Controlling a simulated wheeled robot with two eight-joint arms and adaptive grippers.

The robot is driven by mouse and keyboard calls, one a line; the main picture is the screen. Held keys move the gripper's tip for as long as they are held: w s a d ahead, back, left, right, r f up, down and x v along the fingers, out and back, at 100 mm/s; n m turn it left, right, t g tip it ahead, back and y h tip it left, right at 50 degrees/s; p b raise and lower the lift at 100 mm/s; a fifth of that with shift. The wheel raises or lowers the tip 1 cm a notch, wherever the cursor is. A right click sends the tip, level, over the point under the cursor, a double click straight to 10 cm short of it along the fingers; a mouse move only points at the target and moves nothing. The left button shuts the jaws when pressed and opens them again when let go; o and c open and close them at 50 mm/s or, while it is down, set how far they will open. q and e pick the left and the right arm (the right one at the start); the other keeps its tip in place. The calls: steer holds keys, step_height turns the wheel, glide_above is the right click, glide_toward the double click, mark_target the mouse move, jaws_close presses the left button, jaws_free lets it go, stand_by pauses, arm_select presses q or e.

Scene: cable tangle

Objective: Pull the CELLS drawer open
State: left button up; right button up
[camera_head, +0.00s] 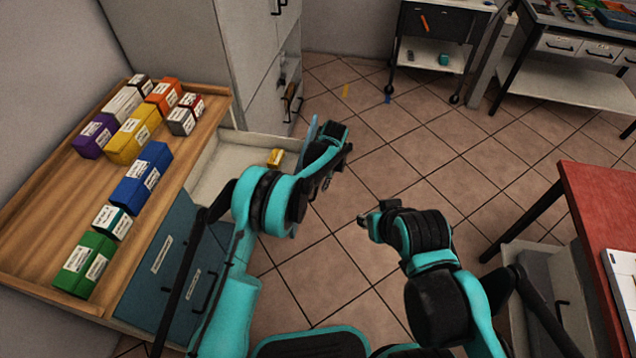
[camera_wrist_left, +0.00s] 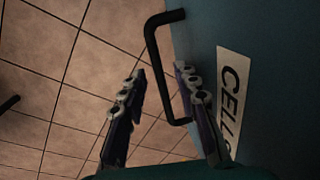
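The CELLS drawer (camera_head: 232,160) stands pulled out from the wooden-topped cabinet, its pale inside showing in the head view. In the left wrist view its teal front (camera_wrist_left: 270,50) carries a white CELLS label (camera_wrist_left: 232,98) and a black bar handle (camera_wrist_left: 154,60). My left gripper (camera_wrist_left: 160,72) is open, and the handle bar appears between its fingertips with gaps on both sides. In the head view the left gripper (camera_head: 327,160) is by the drawer's outer face, its fingertips partly hidden. My right gripper (camera_head: 374,214) is over the floor, away from the drawer; its opening is unclear.
A yellow box (camera_head: 275,157) lies inside the drawer. Several coloured boxes stand on the wooden top (camera_head: 50,200). A grey cabinet (camera_head: 250,80) stands behind the drawer. A red table (camera_head: 600,205) is at the right.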

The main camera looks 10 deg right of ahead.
arm_select(q)
step_height(320, 180, up, 12)
steer(key=d, duration=0.2)
steer(key=shift+s+f, duration=0.15)
steer(key=shift+s, duration=0.25)
steer(key=shift+n+t+h, duration=0.4)
steer(key=shift+t+h, duration=0.1)
steer(key=s+a+r, duration=0.1)
steer(key=a+r, duration=0.1)
steer(key=r, duration=0.1)
steer(key=a+r, duration=0.3)
steer(key=s+a+r, duration=0.1)
steer(key=a+r, duration=0.2)
steer(key=shift+s+a+r, duration=0.2)
steer(key=shift+s+r, duration=0.1)
steer(key=shift+r, duration=0.05)
steer(key=s+a+r+n+t, duration=0.1)
steer(key=s+a+r+t, duration=0.1)
steer(key=s+a+r, duration=0.7)
steer(key=s+a+f+n+t, duration=0.1)
steer(key=s+a+f, duration=0.1)
steer(key=s+a, duration=0.4)
steer(key=s+a+f+n+t+h, duration=0.1)
steer(key=s+a+f+t, duration=0.1)
steer(key=s+a, duration=0.4)
steer(key=s+f, duration=0.1)
steer(key=s, duration=0.4)
steer(key=shift+s, duration=0.35)
